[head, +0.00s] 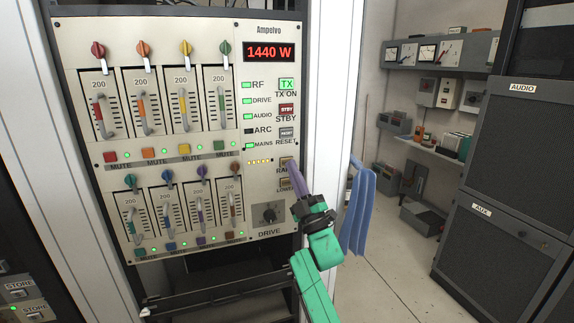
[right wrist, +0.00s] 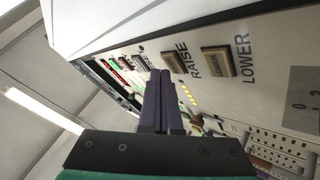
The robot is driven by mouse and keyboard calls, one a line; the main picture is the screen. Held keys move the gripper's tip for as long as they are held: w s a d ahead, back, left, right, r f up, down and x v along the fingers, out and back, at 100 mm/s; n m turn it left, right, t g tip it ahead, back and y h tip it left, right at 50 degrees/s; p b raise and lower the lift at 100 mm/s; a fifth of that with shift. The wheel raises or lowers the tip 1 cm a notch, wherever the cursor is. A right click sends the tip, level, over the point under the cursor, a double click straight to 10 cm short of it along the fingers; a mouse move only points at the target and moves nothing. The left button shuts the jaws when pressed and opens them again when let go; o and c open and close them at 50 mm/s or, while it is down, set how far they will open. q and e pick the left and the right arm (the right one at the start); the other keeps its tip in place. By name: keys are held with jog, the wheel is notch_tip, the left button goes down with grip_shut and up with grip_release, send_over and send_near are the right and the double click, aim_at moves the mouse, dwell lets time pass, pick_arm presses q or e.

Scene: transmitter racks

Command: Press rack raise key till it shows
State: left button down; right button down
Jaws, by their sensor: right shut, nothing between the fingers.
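The rack panel (head: 262,210) is off-white and stands upright at the left of the head view. Its red display (head: 269,51) reads 1440 W. The raise key (head: 285,161) is a small tan key in a dark frame, partly covered by my fingertips in the head view. It shows clearly in the right wrist view (right wrist: 173,62), beside the similar lower key (right wrist: 218,61). My right gripper (head: 290,165) is shut and empty, its purple fingers pointing at the panel. In the right wrist view the fingertips (right wrist: 160,73) lie right beside the raise key; I cannot tell whether they touch.
Blue cloths (head: 359,210) hang right of my right arm. Dark AUDIO and AUX cabinets (head: 508,140) stand at right, with open floor between.

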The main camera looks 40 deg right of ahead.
jog(key=shift+w, duration=0.15)
jog(key=shift+w+d+b, duration=0.15)
jog(key=shift+w+b, duration=0.15)
dwell(0.6)
jog(key=shift+s+a, duration=0.2)
jog(key=shift+s, duration=0.55)
jog(key=shift+p, duration=0.3)
jog(key=s, duration=0.1)
jog(key=s+a+p, duration=0.1)
jog(key=s, duration=0.2)
jog(key=shift+s+a, duration=0.35)
dwell(0.4)
